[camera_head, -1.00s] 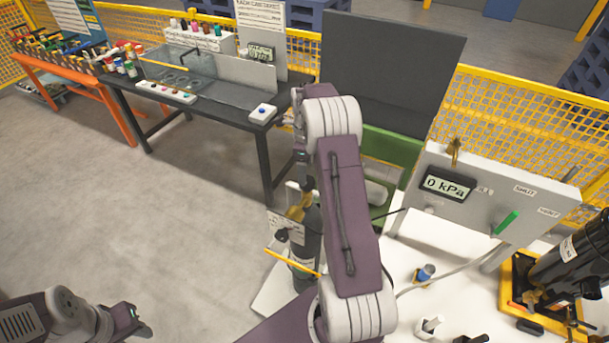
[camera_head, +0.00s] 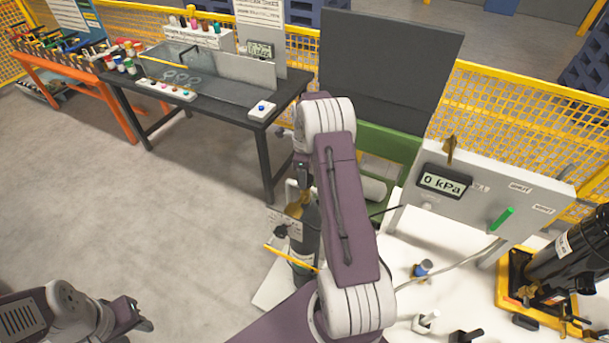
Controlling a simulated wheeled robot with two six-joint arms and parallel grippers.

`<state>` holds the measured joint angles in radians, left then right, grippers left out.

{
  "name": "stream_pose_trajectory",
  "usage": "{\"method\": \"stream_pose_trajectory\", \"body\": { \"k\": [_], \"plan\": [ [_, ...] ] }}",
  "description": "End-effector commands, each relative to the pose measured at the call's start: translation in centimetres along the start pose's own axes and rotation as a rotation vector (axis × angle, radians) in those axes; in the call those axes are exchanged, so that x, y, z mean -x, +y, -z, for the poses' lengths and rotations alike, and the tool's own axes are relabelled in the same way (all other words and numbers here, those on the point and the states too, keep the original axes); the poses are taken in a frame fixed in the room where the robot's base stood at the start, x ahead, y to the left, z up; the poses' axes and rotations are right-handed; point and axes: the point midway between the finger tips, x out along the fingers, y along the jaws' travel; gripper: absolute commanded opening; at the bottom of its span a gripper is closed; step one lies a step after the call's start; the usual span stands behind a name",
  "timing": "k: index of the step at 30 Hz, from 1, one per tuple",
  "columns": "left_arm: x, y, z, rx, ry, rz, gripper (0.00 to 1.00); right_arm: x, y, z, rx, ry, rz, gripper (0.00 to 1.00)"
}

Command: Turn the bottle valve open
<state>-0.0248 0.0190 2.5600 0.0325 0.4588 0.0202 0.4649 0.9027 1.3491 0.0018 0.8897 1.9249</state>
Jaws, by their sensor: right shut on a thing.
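A dark gas bottle (camera_head: 305,248) stands upright on the white pallet left of my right forearm. A brass-coloured valve (camera_head: 297,208) shows at its top. My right gripper (camera_head: 301,193) points down at the bottle top and is shut on the valve. The wrist and forearm hide part of the grip, and how far the valve is turned cannot be seen. My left gripper (camera_head: 138,318) hangs at the lower left over bare floor, away from the bottle. Its finger gap is not clear.
A grey panel (camera_head: 474,205) at the right carries a display reading 0 kPa (camera_head: 443,181) and a green lever (camera_head: 502,219). A yellow bar (camera_head: 290,257) crosses in front of the bottle. A black cylinder (camera_head: 570,262) stands far right. The left floor is clear.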

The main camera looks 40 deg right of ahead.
Motion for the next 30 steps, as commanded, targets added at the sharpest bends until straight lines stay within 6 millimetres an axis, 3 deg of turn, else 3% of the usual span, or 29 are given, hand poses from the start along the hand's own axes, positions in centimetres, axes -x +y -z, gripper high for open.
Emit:
{"method": "stream_pose_trajectory", "body": {
  "k": [11,30],
  "plan": [
    [0.06,0.00,0.01,0.000,0.000,0.000,0.38,0.13,-0.10,0.16,0.208,0.003,0.001,0.09],
    [0.10,0.00,0.01,0.000,0.000,0.000,0.38,0.26,-0.21,0.17,0.815,0.004,0.006,0.09]
  ]
}}
